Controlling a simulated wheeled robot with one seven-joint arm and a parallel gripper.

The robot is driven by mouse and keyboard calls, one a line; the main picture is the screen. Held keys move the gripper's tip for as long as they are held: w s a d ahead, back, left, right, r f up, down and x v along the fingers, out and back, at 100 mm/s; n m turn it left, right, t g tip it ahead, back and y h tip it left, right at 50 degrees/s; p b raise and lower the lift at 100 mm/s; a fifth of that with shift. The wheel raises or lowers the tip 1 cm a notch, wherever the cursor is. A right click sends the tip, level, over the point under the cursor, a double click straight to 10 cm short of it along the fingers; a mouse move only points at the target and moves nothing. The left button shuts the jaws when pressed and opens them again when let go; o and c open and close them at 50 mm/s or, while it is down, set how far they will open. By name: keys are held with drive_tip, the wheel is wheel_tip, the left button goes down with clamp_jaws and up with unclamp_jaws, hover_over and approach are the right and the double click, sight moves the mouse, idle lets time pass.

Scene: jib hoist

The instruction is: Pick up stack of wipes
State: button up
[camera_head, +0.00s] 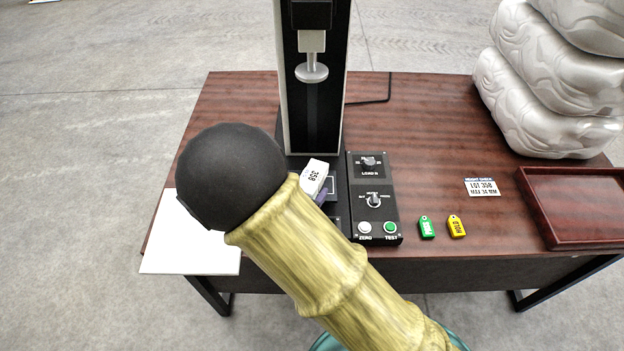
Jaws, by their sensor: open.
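No stack of wipes can be made out for certain. A flat white square sheet or thin stack (190,250) lies at the table's left front corner, partly covered by the black ball-shaped joint of my arm. I cannot tell whether it is the wipes. A small white block marked with digits (313,178) sits by the foot of the test stand, with a purple piece beside it, both partly hidden by my arm. My gripper's fingers cannot be made out.
A tall test stand (334,120) and a black control panel (375,215) stand mid-table. Green (427,228) and yellow (456,226) tags and a printed label (482,187) lie right of them. A red-brown tray (580,205) and bulky grey-white stacked forms (545,85) occupy the right. The back left tabletop is clear.

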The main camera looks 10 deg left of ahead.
sight(311, 177)
drive_tip(key=shift+w, duration=0.1)
drive_tip(key=x, duration=0.5)
drive_tip(key=shift+w, duration=0.15)
drive_tip(key=shift+a, duration=0.1)
drive_tip(key=shift+c, duration=0.2)
drive_tip(key=c, duration=1.1)
drive_tip(key=shift+r, duration=0.1)
drive_tip(key=shift+c, duration=0.2)
wheel_tip(311, 177, up, 10)
drive_tip(key=shift+f+p, duration=0.1)
drive_tip(key=shift+p, duration=0.55)
